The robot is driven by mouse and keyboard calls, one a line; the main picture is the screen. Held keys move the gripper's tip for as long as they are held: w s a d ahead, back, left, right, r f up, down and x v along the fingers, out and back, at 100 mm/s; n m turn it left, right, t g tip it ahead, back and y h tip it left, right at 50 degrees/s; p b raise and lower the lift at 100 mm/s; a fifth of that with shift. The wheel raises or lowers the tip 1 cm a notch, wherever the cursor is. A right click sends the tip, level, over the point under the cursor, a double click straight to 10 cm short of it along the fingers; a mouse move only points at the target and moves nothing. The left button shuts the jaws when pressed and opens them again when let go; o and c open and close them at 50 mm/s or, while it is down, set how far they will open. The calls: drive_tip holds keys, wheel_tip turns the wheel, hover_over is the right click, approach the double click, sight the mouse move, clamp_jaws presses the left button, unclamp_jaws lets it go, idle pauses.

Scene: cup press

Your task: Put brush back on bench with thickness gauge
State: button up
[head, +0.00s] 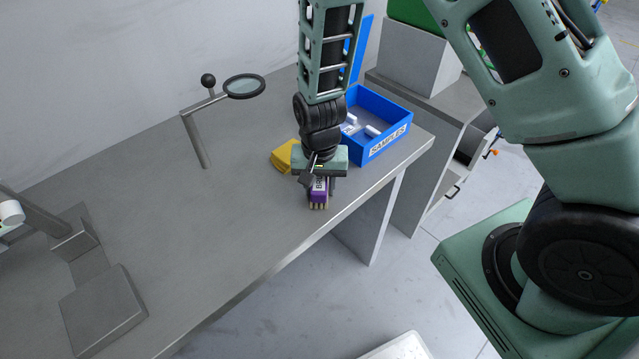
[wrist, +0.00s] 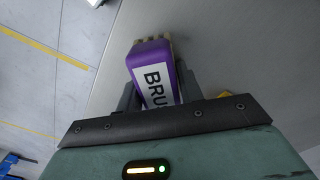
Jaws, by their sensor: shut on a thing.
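The purple brush (head: 319,194) has a white label and pale bristles. It shows at the front right part of the grey bench (head: 235,215), near the front edge. My gripper (head: 317,185) is above it, pointing down, with its jaws shut on the brush. In the wrist view the brush (wrist: 152,77) sits between the two fingers of my gripper (wrist: 155,95), bristles away from the palm. I cannot tell whether the bristles touch the bench. A yellow thing (head: 284,157) lies just behind and left of my gripper, partly hidden; I cannot tell whether it is the thickness gauge.
A blue bin (head: 388,143) labelled SAMPLES, holding small white pieces, stands close to the right of my gripper. A magnifier (head: 244,87) on a stand rises at the back. A grey stand with a flat base (head: 103,310) is at the left. The middle of the bench is clear.

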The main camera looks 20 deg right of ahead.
sight(319, 179)
drive_tip(key=o, duration=1)
drive_tip(key=shift+c, duration=0.2)
drive_tip(key=shift+r, duration=0.1)
wheel_tip(319, 179, up, 11)
drive_tip(key=shift+r+b, duration=0.2)
drive_tip(key=shift+b, duration=0.1)
drive_tip(key=shift+s+a+r, duration=0.1)
drive_tip(key=shift+a+r, duration=0.05)
drive_tip(key=shift+r, duration=0.2)
drive_tip(key=s+a+r+n, duration=0.3)
drive_tip(key=s+n, duration=0.3)
drive_tip(key=s, duration=0.4)
drive_tip(key=s+a+r+n, duration=0.3)
drive_tip(key=s+r+n, duration=0.3)
drive_tip(key=s, duration=0.4)
drive_tip(key=shift+n+y, duration=0.3)
drive_tip(key=shift+n, duration=0.3)
drive_tip(key=shift+r, duration=0.1)
